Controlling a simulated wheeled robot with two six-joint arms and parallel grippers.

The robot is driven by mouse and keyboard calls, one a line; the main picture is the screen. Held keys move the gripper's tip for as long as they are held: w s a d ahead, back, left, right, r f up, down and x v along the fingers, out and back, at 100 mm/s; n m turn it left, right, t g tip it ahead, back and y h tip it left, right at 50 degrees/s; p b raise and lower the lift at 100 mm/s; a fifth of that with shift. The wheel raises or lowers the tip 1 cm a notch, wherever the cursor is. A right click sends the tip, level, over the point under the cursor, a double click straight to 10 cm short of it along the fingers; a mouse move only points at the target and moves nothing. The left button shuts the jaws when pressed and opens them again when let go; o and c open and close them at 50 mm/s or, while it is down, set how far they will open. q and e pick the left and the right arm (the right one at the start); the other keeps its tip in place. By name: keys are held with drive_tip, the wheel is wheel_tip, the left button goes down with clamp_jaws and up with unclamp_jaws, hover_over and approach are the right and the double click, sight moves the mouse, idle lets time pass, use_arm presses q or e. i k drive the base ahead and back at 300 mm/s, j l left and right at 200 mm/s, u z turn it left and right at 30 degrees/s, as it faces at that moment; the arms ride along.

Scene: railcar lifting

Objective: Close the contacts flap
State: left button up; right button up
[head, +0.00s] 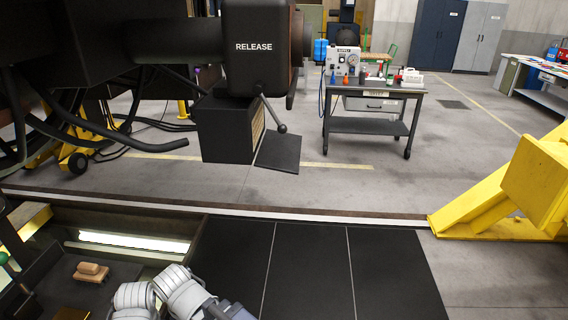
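A black contacts box (224,130) hangs under the railcar coupler, below the part marked RELEASE (254,60). Its contacts flap (278,154), a dark flat plate, stands open, sloping out and down from the lower right side of the box. A yellowish face (258,124) shows on that side of the box above the flap. A lever with a round knob (282,129) hangs down just in front of the upper part of the flap. Grey-white links of my arm show at the bottom left, well below and apart from the flap. Neither gripper's fingers show.
A tool cart (370,125) stands behind to the right. A yellow stand (510,190) is at the right. A rail (330,223) crosses in front of the box, with dark floor plates (310,265) nearer. Cables hang at the left. Floor right of the flap is clear.

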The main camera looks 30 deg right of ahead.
sight(278, 151)
drive_tip(key=z, duration=1.3)
drive_tip(key=i+j+z, duration=0.3)
drive_tip(key=z, duration=0.15)
drive_tip(key=i+j, duration=0.1)
drive_tip(key=j, duration=0.2)
